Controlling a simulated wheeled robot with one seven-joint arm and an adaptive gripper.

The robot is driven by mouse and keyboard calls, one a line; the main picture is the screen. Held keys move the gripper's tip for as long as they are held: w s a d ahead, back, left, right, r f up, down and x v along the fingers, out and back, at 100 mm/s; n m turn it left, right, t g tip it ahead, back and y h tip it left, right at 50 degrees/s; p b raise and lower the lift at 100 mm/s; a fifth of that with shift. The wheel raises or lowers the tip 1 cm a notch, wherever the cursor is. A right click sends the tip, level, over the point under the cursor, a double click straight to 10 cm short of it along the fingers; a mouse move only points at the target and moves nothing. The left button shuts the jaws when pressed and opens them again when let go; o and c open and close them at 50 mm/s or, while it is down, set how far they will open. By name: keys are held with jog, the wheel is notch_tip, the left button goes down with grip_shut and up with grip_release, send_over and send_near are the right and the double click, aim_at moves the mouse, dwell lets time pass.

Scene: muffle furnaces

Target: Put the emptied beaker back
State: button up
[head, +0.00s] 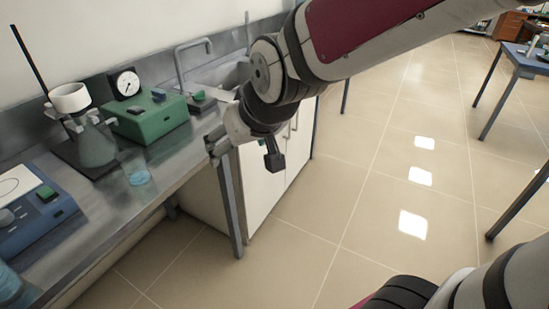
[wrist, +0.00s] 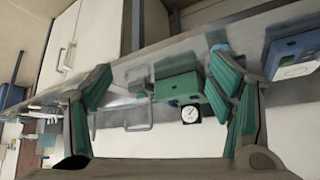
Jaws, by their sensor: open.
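A small clear beaker (head: 137,172) with a pale blue tint low in it stands upright on the steel bench, near the front edge, in the head view. A second glass vessel with blue contents (head: 10,287) is cut off at the lower left corner. My gripper (head: 243,152) is open and empty, beyond the bench's front edge to the right of the small beaker and well apart from it. In the wrist view my gripper's two green-padded fingers (wrist: 160,75) are spread wide with nothing between them.
On the bench (head: 185,168) stand a conical flask (head: 95,147) under a white funnel (head: 70,98), a green box (head: 147,120), a round dial gauge (head: 125,83) and a blue device (head: 35,212). A tap (head: 180,65) stands behind.

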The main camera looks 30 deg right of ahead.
jog(key=s+d+r+g, duration=0.1)
jog(key=s+d+g, duration=0.1)
jog(key=s, duration=0.8)
jog(key=s+d+g+h, duration=0.1)
jog(key=s+d+g, duration=0.1)
jog(key=s, duration=0.8)
jog(key=shift+s+d+r+m, duration=0.25)
jog(key=shift+s+r+m, duration=0.05)
jog(key=shift+r, duration=0.05)
jog(key=shift+t, duration=0.3)
notch_tip(320, 180, up, 5)
jog(key=p, duration=0.3)
jog(key=shift+f+p, duration=0.1)
jog(key=shift+p, duration=0.25)
